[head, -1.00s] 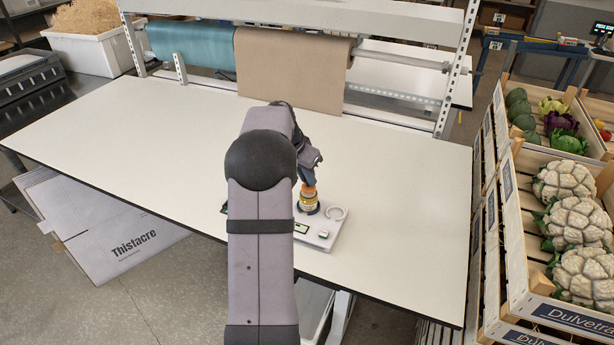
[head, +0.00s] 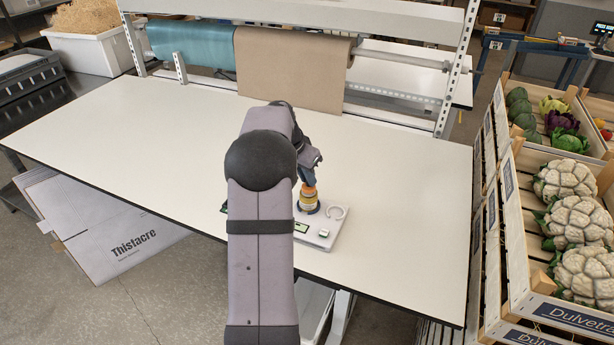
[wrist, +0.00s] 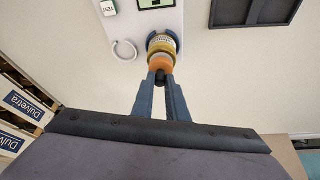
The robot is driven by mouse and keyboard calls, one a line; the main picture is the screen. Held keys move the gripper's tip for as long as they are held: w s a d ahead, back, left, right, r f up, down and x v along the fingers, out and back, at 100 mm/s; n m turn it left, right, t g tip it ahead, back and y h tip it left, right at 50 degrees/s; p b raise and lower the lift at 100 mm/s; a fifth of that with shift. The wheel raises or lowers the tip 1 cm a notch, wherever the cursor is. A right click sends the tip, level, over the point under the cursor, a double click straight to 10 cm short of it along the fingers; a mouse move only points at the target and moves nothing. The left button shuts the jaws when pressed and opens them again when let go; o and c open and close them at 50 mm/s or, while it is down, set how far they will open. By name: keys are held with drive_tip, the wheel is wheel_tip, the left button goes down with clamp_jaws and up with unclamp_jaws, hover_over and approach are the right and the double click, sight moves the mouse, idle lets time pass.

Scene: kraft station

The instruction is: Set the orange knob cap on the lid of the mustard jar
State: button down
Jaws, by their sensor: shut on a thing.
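The mustard jar (head: 309,202) stands upright in a dark round seat on a white test fixture. It also shows in the wrist view (wrist: 162,43), with a yellow band. The orange knob cap (wrist: 160,63) is at the jar's top, with a small black knob between my fingertips. My gripper (wrist: 160,80) is shut on the knob cap from above. In the head view, the orange (head: 308,188) shows just under my gripper (head: 309,176). The cap looks in line with the jar; whether it touches the lid I cannot tell.
The white fixture (head: 330,236) carries a pale open ring (wrist: 124,50), a TEST button (wrist: 108,8) and a small display. A dark tray (wrist: 228,12) lies beside it. My arm hides part of the table (head: 400,190). Vegetable crates (head: 510,240) stand at the right.

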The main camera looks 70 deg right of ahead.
drive_tip(key=shift+f+b, duration=0.45)
drive_tip(key=shift+f, duration=0.1)
idle(1.2)
drive_tip(key=c, duration=1.7)
unclamp_jaws()
drive_tip(key=shift+o, duration=0.2)
drive_tip(key=shift+r+p, duration=2.95)
drive_tip(key=shift+r, duration=1.1)
